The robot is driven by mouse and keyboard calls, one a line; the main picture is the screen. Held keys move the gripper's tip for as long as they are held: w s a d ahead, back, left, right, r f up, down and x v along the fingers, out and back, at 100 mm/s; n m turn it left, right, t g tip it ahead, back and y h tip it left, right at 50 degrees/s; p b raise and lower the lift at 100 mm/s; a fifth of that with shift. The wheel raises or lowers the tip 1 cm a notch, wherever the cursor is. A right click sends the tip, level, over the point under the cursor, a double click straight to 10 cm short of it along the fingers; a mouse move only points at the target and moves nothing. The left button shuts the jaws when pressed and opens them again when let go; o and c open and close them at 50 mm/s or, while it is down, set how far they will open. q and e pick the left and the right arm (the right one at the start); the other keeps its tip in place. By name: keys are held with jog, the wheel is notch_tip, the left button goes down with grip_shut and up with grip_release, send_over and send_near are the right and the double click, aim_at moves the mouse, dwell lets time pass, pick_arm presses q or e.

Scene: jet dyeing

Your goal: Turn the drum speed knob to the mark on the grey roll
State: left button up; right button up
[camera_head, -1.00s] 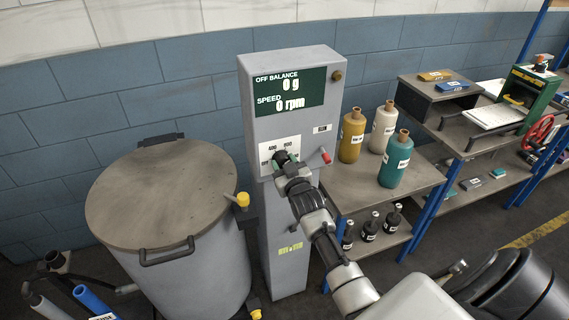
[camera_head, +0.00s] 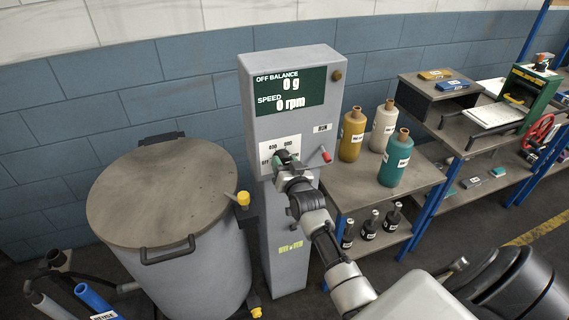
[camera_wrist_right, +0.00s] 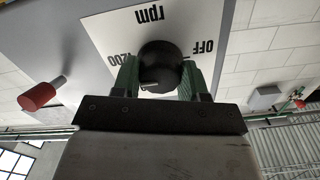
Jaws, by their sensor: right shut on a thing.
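The drum speed knob (camera_wrist_right: 160,62) is black and round, on a white dial plate (camera_wrist_right: 112,30) marked OFF, 1200 and rpm in the right wrist view. My right gripper (camera_wrist_right: 158,80) is shut on the knob, one green finger on each side. The display (camera_head: 290,92) reads off balance 0 g and speed 0 rpm. A grey roll (camera_head: 48,308) lies at the lower left; no mark on it is readable. My left gripper is out of view.
A red-tipped lever (camera_head: 326,155) sticks out right of the dial, close to my right gripper. A large lidded drum (camera_head: 195,265) stands left of the box. A table (camera_head: 350,188) with bottles stands to the right. A blue roll (camera_head: 92,299) lies beside the grey one.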

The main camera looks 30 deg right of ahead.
jog(key=shift+f, duration=0.15)
jog(key=o, duration=0.9)
jog(key=shift+s+a, duration=0.1)
jog(key=shift+s, duration=0.35)
jog(key=b+v, duration=0.2)
jog(key=v, duration=0.8)
